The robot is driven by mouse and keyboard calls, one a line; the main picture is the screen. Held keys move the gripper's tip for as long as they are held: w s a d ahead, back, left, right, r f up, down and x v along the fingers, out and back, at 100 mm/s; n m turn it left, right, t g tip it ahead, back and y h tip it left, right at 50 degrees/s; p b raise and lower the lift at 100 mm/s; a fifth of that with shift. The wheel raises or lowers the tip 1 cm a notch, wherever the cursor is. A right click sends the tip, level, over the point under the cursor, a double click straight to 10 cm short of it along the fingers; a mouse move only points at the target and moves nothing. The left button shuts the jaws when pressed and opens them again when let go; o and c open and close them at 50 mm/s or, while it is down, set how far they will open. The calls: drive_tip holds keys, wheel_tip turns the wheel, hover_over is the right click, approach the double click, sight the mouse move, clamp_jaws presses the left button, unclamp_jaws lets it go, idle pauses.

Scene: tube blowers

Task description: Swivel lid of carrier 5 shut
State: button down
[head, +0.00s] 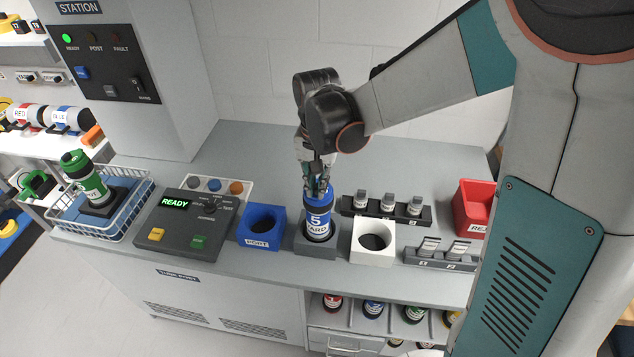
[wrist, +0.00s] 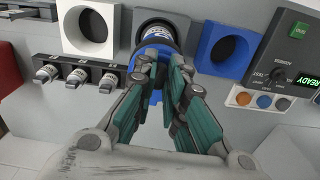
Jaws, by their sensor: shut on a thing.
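Carrier 5 (head: 317,222) is a white-labelled canister with a blue top, marked 5. It stands upright in a dark grey holder (head: 316,248) near the bench's front edge. In the wrist view the carrier (wrist: 156,32) is at top centre, partly behind the fingers. My gripper (head: 317,187) reaches down onto the blue top from above and is shut on it. In the wrist view my gripper (wrist: 166,62) has its fingertips close together at the blue part. The fingers hide much of the lid, so I cannot tell how far it is swivelled.
A blue socket block (head: 262,227) stands left of the carrier and a white one (head: 372,241) right. A black rack (head: 386,210) with several small fittings is behind right. A READY console (head: 185,222), a wire basket (head: 101,213) with a green carrier, and a red bin (head: 475,205) flank them.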

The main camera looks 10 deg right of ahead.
drive_tip(key=c, duration=1.6)
unclamp_jaws()
drive_tip(key=shift+c, duration=0.2)
wheel_tip(320, 180, up, 12)
drive_tip(key=shift+s, duration=0.1)
drive_tip(key=s+d+f+n+t+b, duration=0.2)
drive_tip(key=s+d+f+t+b, duration=0.1)
drive_tip(key=s+f+b, duration=0.2)
drive_tip(key=s+d+f+n+t+b, duration=0.3)
drive_tip(key=s+d+f+t+b, duration=0.1)
drive_tip(key=s, duration=0.6)
drive_tip(key=shift+s+d+f+b, duration=0.25)
drive_tip(key=shift+f+b, duration=0.5)
drive_tip(key=shift+b, duration=0.45)
